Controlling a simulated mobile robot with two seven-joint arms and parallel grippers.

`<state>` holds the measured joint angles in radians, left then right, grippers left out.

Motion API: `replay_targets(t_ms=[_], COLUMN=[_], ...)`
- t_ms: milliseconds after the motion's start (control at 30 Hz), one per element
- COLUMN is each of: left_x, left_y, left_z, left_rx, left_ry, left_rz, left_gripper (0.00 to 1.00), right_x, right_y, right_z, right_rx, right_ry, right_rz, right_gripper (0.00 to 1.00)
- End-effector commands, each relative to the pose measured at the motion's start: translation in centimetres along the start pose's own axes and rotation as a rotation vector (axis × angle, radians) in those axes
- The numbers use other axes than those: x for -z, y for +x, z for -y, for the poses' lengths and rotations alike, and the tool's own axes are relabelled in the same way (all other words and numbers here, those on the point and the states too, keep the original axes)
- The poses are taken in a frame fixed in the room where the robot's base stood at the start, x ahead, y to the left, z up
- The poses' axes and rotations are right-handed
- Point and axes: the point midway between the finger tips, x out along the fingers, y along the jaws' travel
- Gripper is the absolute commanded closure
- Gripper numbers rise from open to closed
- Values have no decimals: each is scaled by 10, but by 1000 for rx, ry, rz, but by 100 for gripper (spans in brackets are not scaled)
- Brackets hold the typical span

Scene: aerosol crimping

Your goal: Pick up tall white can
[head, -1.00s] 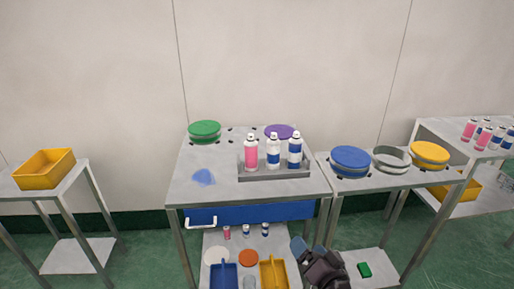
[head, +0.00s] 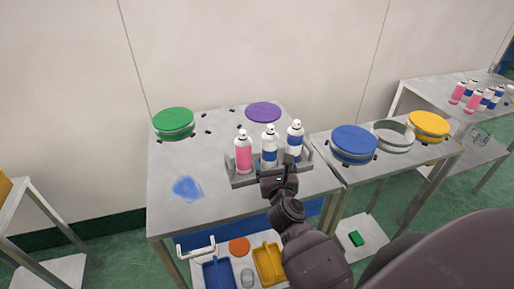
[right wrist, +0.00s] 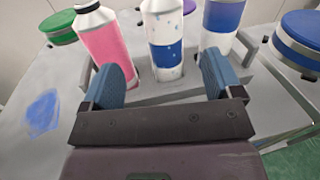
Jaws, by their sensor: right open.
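Three spray cans stand upright in a grey tray (head: 240,181) on the middle table. The left one is a pink can (head: 243,155). The middle one is a white can with a blue band (head: 269,150), also in the right wrist view (right wrist: 165,30). The right one is another white can with a blue band (head: 294,140), also in the right wrist view (right wrist: 222,20). My right gripper (head: 279,176) is open and empty at the tray's front. In the right wrist view its fingers (right wrist: 164,80) spread before the middle can, without closing on it. My left gripper is not in view.
Green (head: 174,122) and purple (head: 263,112) round containers stand behind the tray. Blue (head: 354,143), grey (head: 393,135) and yellow (head: 429,125) ones stand on the right table. The front left of the middle table is clear apart from a blue patch (head: 187,188).

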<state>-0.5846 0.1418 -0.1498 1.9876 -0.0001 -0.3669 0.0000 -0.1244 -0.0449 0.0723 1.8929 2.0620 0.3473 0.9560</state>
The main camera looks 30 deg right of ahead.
Motion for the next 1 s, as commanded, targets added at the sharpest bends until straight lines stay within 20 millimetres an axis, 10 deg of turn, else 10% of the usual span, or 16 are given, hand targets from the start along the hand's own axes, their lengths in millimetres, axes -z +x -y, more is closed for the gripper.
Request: replay_targets(t_ms=[1000], left_x=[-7], left_y=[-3], left_z=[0], left_rx=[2], left_ry=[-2], left_rz=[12], left_gripper=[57], right_x=[-3], right_y=[94], right_z=[0], right_rx=[13], right_ry=[62], right_rz=[-6], right_gripper=[15])
